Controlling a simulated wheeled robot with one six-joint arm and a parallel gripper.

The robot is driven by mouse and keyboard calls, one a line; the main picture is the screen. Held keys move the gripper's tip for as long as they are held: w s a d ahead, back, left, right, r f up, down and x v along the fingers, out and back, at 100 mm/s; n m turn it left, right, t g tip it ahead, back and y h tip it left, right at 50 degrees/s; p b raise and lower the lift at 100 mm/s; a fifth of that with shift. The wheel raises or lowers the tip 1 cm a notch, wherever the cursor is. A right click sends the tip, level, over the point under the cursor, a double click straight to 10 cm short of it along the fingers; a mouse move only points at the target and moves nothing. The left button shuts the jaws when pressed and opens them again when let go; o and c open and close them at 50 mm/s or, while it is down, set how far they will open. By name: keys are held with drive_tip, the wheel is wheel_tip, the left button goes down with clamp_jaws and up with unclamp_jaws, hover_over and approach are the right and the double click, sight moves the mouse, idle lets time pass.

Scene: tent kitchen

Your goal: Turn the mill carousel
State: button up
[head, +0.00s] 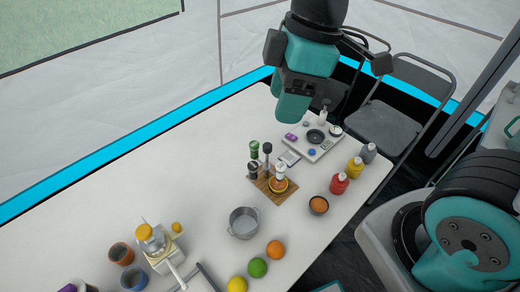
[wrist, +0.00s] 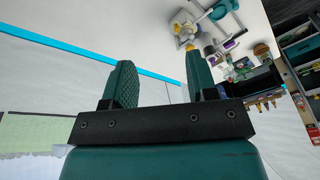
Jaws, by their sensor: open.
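The mill carousel (head: 279,186) appears to be the small round yellow-orange piece at the front of a wooden board (head: 262,187) on the white table. Several mills stand close together on and around it: one green-topped (head: 254,150), one dark and tall (head: 267,150), one white-topped (head: 280,170). They partly hide one another and the base. My gripper (wrist: 158,65) is open in the wrist view, with nothing between its two green fingers. In the head view my arm hangs above the table's far edge, behind the carousel and apart from it; the fingertips are not clear there.
A white tray (head: 328,150) with small items stands behind the carousel. Red (head: 339,184) and yellow (head: 354,169) bottles and an orange-filled bowl (head: 318,206) are to its right. A metal pot (head: 243,223) and fruit are in front. A folding chair (head: 392,125) stands beyond.

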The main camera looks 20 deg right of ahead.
drive_tip(key=w+d+f+n+h+b, duration=0.2)
drive_tip(key=w+f+n, duration=0.3)
drive_tip(key=w+n, duration=0.35)
drive_tip(key=n+b, duration=0.2)
drive_tip(key=n, duration=0.6)
approach(267, 145)
drive_tip(key=shift+h, duration=0.4)
drive_tip(key=f, duration=0.3)
drive_tip(key=f+p, duration=0.1)
drive_tip(key=f, duration=0.5)
drive_tip(key=shift+a+f, duration=0.35)
drive_tip(key=shift+f, duration=0.05)
drive_tip(key=c, duration=0.9)
